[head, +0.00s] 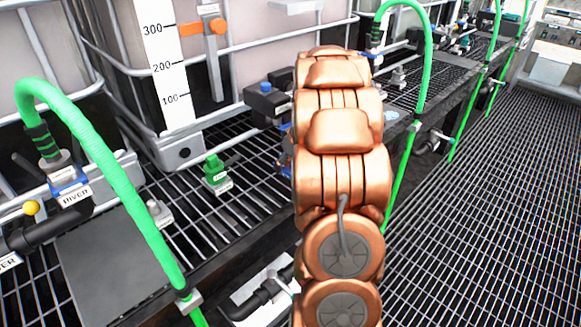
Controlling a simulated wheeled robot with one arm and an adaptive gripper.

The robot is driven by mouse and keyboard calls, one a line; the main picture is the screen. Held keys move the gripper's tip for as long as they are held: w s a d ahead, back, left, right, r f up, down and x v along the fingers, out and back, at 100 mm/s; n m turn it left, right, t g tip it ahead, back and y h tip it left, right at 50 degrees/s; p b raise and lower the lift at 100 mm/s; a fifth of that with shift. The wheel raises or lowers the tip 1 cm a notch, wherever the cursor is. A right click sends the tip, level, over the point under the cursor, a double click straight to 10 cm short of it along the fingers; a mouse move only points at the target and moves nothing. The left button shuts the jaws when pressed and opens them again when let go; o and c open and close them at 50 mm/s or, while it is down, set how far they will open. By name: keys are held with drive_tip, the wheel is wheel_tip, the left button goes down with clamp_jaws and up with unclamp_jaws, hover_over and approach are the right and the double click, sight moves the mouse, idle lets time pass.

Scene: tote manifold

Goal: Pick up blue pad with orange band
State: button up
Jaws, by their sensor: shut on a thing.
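My copper-coloured arm rises through the middle of the head view and leans away from the camera. My gripper is not visible; the arm's own links cover the area beyond them. I cannot make out a blue pad with an orange band. A small blue patch shows at the arm's left edge, but I cannot tell what it belongs to.
White totes stand behind a dark grated shelf (245,190). Green hoses (110,180) arch at left and right (428,60) of my arm. A green valve (215,172) and a dark fitting with a blue top (266,88) sit on the shelf. Grated floor (480,220) at right is clear.

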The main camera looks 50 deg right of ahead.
drive_tip(key=shift+c, duration=1.2)
drive_tip(key=shift+r, duration=0.1)
drive_tip(key=shift+r, duration=0.9)
drive_tip(key=shift+v, duration=0.85)
drive_tip(key=s+a+r+b, duration=0.1)
drive_tip(key=s+a, duration=0.3)
drive_tip(key=s, duration=1)
drive_tip(key=shift+s+r+b, duration=0.2)
drive_tip(key=shift+s+b, duration=0.1)
drive_tip(key=shift+s, duration=0.1)
drive_tip(key=shift+a, duration=0.1)
